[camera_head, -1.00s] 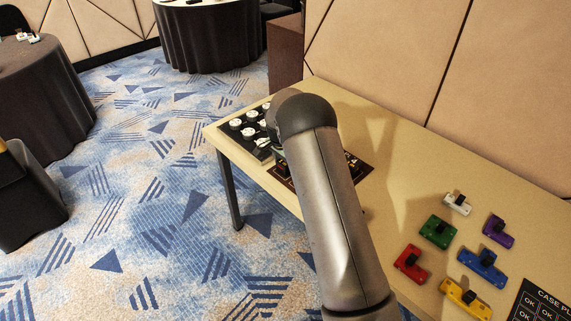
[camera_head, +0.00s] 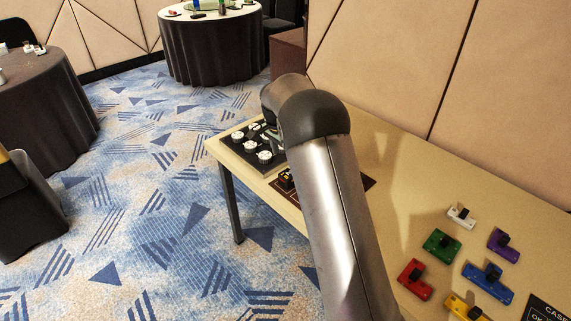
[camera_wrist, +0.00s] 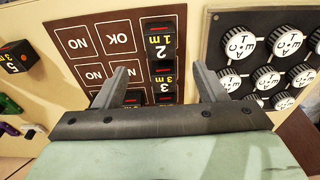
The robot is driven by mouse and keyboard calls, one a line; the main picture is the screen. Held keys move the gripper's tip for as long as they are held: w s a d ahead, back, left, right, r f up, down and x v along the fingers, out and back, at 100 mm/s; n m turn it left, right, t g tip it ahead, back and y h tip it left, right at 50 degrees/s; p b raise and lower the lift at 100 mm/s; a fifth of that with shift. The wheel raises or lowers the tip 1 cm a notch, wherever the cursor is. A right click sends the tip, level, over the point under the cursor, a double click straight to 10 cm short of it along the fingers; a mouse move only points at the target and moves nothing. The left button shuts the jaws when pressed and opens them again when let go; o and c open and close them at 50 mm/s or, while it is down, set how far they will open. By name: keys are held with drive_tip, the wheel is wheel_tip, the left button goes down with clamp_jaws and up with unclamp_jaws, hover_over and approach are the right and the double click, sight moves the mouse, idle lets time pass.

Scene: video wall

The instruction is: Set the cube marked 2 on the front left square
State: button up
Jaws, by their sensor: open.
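The cube marked 2 (camera_wrist: 161,43) is black with yellow marks and a red strip, and sits in the right column of the brown board (camera_wrist: 75,50) in the wrist view. Other dark cubes marked 3 (camera_wrist: 164,90) stand close below it in that view. My gripper (camera_wrist: 164,76) is open, its two fingers apart on either side of the lower cubes; the cube marked 2 is beyond the fingertips. In the head view my arm hides most of the board (camera_head: 367,183); a yellow-marked cube (camera_head: 286,178) shows at its left, its number too small to read.
A black panel with several white round knobs (camera_wrist: 285,42) lies right of the board in the wrist view. A cube marked 5 (camera_wrist: 15,60) stands left of the board. Several coloured blocks, such as a green one (camera_head: 441,244), lie on the right of the table (camera_head: 400,160).

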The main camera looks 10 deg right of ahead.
drive_tip(key=s+r+n+y, duration=0.1)
drive_tip(key=s+r+n, duration=0.3)
drive_tip(key=s, duration=0.7)
drive_tip(key=s+r+n, duration=0.2)
drive_tip(key=s+r, duration=0.4)
drive_tip(key=s, duration=0.5)
drive_tip(key=s+f+n, duration=0.3)
drive_tip(key=s+n, duration=0.3)
drive_tip(key=s, duration=1.3)
drive_tip(key=shift+s+f+g+y, duration=0.15)
drive_tip(key=shift+s+g+y, duration=0.15)
drive_tip(key=shift+s+y, duration=0.1)
drive_tip(key=shift+d, duration=0.2)
